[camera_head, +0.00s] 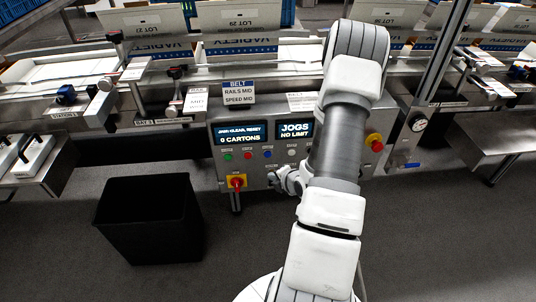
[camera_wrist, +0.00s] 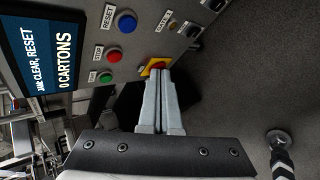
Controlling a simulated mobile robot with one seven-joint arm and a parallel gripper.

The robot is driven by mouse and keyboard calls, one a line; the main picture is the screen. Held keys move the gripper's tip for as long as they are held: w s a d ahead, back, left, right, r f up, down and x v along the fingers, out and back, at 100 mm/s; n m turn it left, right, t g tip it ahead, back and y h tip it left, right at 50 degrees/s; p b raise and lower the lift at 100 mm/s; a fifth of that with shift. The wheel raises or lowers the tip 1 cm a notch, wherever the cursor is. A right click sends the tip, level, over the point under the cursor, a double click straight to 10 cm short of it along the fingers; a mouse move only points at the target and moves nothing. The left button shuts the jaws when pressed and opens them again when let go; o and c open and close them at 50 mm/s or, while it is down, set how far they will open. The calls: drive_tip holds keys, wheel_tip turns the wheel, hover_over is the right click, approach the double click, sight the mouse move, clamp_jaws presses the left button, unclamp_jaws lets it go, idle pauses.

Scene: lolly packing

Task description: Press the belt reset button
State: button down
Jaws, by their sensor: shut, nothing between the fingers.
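The blue reset button (camera_head: 267,154) is on the grey control panel (camera_head: 215,172), right of a red and a green button. In the wrist view the blue button (camera_wrist: 127,23) stands beside a RESET label, above the red STOP button (camera_wrist: 113,55) and the green button (camera_wrist: 106,77). My gripper (camera_head: 273,179) is below and slightly right of the blue button in the head view. In the wrist view its shut, empty fingers (camera_wrist: 157,74) point at the panel near the red and yellow switch, apart from the blue button. Whether the fingertips touch the panel cannot be told.
The left screen (camera_head: 240,133) reads "JAM CLEAR, RESET" and "0 CARTONS". A red and yellow rotary switch (camera_head: 237,182) sits low on the panel. A red emergency knob (camera_head: 375,142) is at right. A black bin (camera_head: 150,218) stands on the floor at left.

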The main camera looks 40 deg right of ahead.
sight(268, 157)
drive_tip(key=w+d, duration=0.3)
drive_tip(key=w, duration=0.2)
drive_tip(key=shift+w+d, duration=0.25)
drive_tip(key=shift+w, duration=0.05)
idle(1.9)
drive_tip(key=shift+w+d+b, duration=0.2)
drive_tip(key=shift+w+b, duration=0.1)
drive_tip(key=shift+w, duration=0.05)
drive_tip(key=shift+w+d, duration=0.3)
drive_tip(key=shift+w, duration=0.15)
idle(0.7)
drive_tip(key=shift+s+a+b, duration=0.55)
drive_tip(key=shift+s, duration=0.25)
